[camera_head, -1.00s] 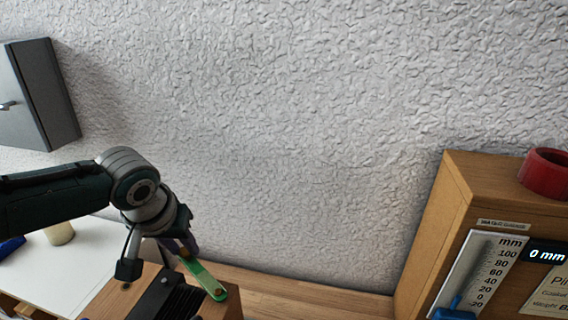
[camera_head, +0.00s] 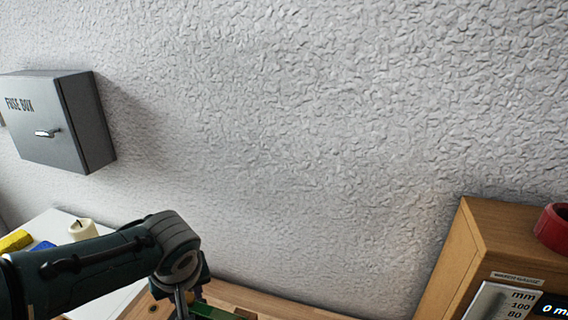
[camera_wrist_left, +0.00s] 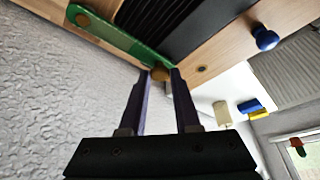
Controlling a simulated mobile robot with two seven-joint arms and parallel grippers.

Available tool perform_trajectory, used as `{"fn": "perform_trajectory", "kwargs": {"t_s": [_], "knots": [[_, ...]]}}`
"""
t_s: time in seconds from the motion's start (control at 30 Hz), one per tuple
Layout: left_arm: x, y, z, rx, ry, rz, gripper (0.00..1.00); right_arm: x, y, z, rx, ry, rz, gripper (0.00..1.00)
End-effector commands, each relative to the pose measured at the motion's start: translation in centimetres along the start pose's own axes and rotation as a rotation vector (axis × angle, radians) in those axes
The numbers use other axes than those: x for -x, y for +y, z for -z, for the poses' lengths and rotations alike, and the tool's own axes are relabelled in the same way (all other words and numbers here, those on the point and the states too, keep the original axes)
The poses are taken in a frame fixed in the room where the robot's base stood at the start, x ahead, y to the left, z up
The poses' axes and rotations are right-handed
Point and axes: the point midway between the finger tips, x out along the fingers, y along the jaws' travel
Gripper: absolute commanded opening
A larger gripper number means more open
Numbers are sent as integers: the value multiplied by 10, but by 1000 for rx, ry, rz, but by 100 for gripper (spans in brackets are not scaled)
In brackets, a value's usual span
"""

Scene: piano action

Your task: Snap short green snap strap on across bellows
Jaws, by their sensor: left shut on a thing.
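The short green strap (camera_wrist_left: 120,38) runs across the upper part of the left wrist view, with a round brass-coloured stud or snap (camera_wrist_left: 82,19) at its far end. Its near end lies at my left gripper (camera_wrist_left: 160,76), whose fingers are closed on it. Another round brownish stud (camera_wrist_left: 160,73) shows between the fingertips. The black ribbed bellows (camera_wrist_left: 205,28) lies beside the strap, between wooden boards. In the head view a little of the strap (camera_head: 208,311) shows at the bottom edge; the fingertips and bellows are hidden or out of frame. My right gripper is not seen.
A blue knob (camera_wrist_left: 265,38) stands on the wood. A grey fuse box (camera_head: 60,120) hangs on the rough wall. A candle (camera_head: 83,230) and yellow block (camera_head: 15,241) are on the white surface at left. A wooden cabinet (camera_head: 495,245) with a red ring (camera_head: 555,228) stands at right.

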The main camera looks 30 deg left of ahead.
Motion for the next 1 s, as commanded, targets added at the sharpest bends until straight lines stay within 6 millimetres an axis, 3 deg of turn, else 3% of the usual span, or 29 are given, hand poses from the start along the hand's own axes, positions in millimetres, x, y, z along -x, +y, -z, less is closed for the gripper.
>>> {"fn": "perform_trajectory", "kwargs": {"t_s": [0.37, 0.4, 0.63, 1.0], "knots": [[0, -1, 0, 6, -2, 3, 0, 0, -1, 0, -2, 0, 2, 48], [0, -1, 0, 5, -2, 3, 35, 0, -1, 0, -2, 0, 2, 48], [0, -1, 0, 4, -1, 3, 61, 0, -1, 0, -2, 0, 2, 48], [8, -1, 0, 3, -2, 3, 61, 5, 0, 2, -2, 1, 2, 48]]}}
